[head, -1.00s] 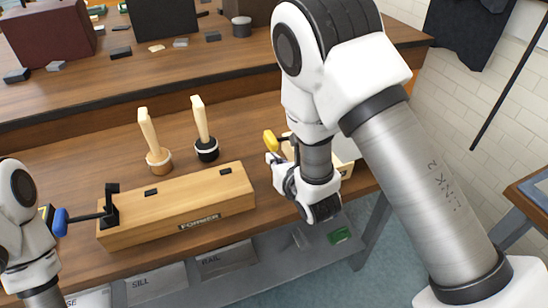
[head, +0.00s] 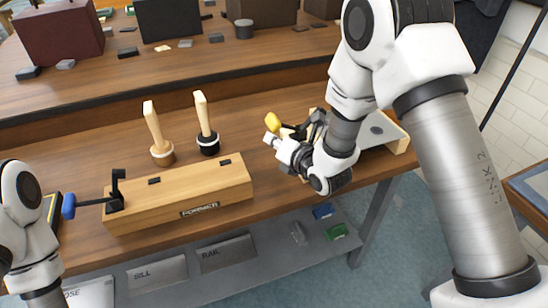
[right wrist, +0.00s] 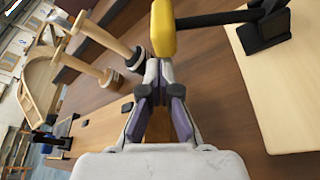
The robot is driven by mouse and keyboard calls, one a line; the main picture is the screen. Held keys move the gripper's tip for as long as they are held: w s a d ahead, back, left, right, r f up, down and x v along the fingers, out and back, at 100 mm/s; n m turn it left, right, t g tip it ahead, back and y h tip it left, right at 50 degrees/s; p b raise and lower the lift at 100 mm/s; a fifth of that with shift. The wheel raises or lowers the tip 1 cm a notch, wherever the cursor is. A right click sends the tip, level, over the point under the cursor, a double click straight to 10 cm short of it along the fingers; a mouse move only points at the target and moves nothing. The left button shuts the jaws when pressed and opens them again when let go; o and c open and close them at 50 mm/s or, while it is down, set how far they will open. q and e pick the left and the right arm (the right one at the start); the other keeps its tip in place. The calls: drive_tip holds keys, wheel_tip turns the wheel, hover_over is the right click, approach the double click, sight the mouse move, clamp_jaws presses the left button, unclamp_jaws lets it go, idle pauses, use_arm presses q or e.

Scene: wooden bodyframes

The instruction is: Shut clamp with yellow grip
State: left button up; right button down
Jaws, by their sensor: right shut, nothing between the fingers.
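The clamp's yellow grip (head: 272,122) sits just above and beyond my right gripper's fingertips in the head view. In the right wrist view the yellow grip (right wrist: 163,28) lies just ahead of the fingertips; I cannot tell if they touch. A dark lever runs from it to the black clamp base (right wrist: 265,28) on a pale wooden board (right wrist: 290,90). In the head view my right arm hides much of this clamp. My right gripper (head: 270,141) is shut and empty; its closed fingers also show in the right wrist view (right wrist: 158,72). My left gripper is out of view.
A wooden block marked FORMER (head: 180,200) carries a black clamp with a blue grip (head: 68,206) near my left arm. Two wooden-handled tools (head: 158,135) (head: 205,125) stand behind it. Bare tabletop lies between the block and my right gripper.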

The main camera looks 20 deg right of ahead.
sight(275, 127)
drive_tip(key=shift+w+d+r, duration=0.15)
drive_tip(key=shift+d+r, duration=0.25)
drive_tip(key=shift+r, duration=0.35)
drive_tip(key=shift+d+r+m+y, duration=0.4)
drive_tip(key=shift+r+m+y, duration=0.1)
drive_tip(key=shift+r+m, duration=0.25)
drive_tip(key=shift+w+d+r+m+t+y+b, duration=0.1)
drive_tip(key=shift+d+r+m+t+y+b, duration=0.4)
drive_tip(key=shift+d+r+m, duration=0.55)
drive_tip(key=shift+d+r+m+t+y+b, duration=0.3)
drive_tip(key=shift+d+r+m+b, duration=0.4)
drive_tip(key=shift+d+m, duration=0.6)
drive_tip(key=shift+a, duration=0.2)
